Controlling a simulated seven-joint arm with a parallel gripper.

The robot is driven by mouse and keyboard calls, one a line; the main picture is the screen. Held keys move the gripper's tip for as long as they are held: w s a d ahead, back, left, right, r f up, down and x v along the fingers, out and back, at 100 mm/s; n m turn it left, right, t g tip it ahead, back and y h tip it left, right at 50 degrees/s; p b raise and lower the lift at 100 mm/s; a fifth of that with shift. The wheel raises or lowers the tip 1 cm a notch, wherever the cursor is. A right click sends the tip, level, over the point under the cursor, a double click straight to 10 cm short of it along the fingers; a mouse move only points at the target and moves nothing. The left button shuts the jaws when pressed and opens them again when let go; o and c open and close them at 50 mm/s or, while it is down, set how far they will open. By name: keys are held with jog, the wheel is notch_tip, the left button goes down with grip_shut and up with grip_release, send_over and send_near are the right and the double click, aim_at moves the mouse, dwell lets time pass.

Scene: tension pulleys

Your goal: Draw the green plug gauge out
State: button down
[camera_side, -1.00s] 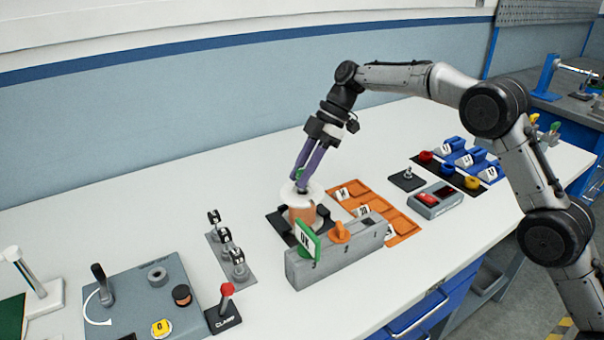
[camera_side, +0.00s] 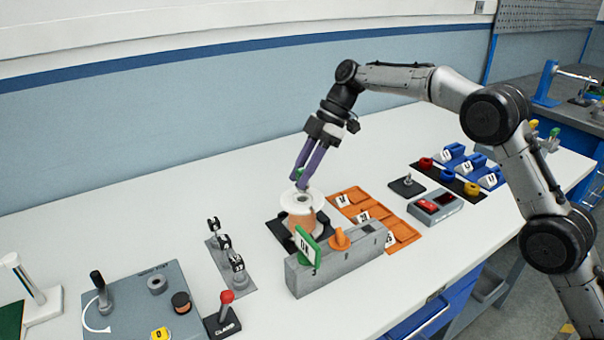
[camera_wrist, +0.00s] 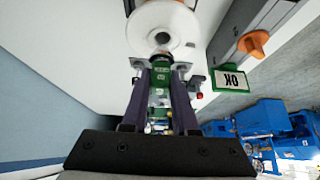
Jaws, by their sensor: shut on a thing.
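My gripper (camera_side: 302,184) is shut on the green plug gauge (camera_wrist: 160,72), which shows between the fingertips in the wrist view. In the side view only a bit of its green (camera_side: 299,173) shows between the purple fingers. Below it stands an orange spool (camera_side: 301,220) with white flanges, upright on a black base. The top flange (camera_wrist: 150,20) and its centre hole show in the wrist view. The gauge's lower end is close to the hole; I cannot tell whether its tip is fully clear.
A grey block (camera_side: 340,262) with a green OK sign (camera_side: 307,246) and an orange knob (camera_side: 340,240) stands in front of the spool. Orange trays (camera_side: 400,229) lie to its right. Several labelled posts (camera_side: 226,245) stand to its left. The table behind is clear.

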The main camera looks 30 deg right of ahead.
jog(key=shift+r, duration=2)
